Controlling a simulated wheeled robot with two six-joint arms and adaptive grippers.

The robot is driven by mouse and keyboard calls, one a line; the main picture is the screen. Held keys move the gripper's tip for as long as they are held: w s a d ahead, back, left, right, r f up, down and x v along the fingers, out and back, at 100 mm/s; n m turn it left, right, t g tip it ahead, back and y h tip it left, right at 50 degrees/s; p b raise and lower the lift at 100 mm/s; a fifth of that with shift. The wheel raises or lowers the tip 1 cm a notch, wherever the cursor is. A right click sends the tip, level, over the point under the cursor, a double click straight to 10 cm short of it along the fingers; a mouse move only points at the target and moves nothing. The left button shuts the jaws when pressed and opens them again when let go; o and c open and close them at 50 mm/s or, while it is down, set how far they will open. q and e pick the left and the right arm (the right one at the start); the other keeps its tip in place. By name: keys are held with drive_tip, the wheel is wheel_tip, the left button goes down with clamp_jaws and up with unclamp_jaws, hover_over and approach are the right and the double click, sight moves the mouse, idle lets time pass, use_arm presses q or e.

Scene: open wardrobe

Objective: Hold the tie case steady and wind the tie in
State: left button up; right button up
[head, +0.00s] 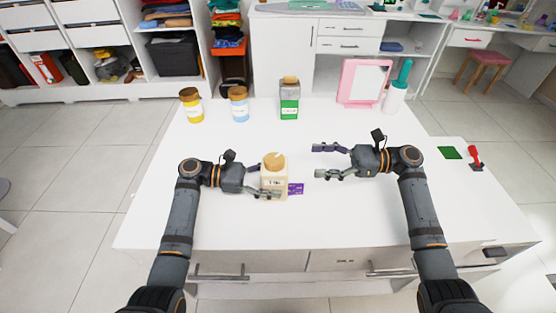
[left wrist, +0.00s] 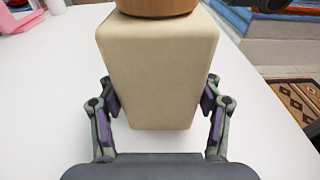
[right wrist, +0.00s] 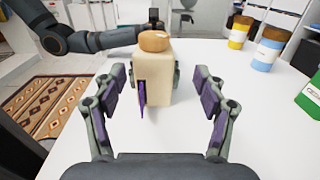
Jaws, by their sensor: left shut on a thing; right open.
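The tie case (head: 273,181) is a cream box with a round tan knob (head: 274,161) on top, standing upright on the white table. It also shows in the left wrist view (left wrist: 158,70) and the right wrist view (right wrist: 157,80). A purple tie (head: 295,188) sticks out of its right side in the head view, and shows as a thin purple strip in the right wrist view (right wrist: 142,93). My left gripper (head: 268,180) is shut on the case, a finger on each side. My right gripper (head: 318,161) is open and empty, to the right of the case and apart from it, facing it.
A pink-framed mirror (head: 363,82) and a white bottle (head: 395,97) stand back right. The table between my right gripper and the case is clear.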

sight(274, 159)
drive_tip(key=shift+n+g, duration=0.7)
drive_tip(key=shift+g, duration=0.2)
drive_tip(key=a, duration=1.2)
drive_tip(key=shift+s+a+r, duration=0.1)
drive_tip(key=shift+s+r, duration=0.2)
drive_tip(key=shift+r, duration=0.1)
drive_tip(key=shift+c, duration=0.3)
drive_tip(key=c, duration=1.1)
drive_tip(key=shift+f+m+t, duration=0.1)
drive_tip(key=shift+m+t, duration=0.2)
drive_tip(key=shift+t, duration=0.1)
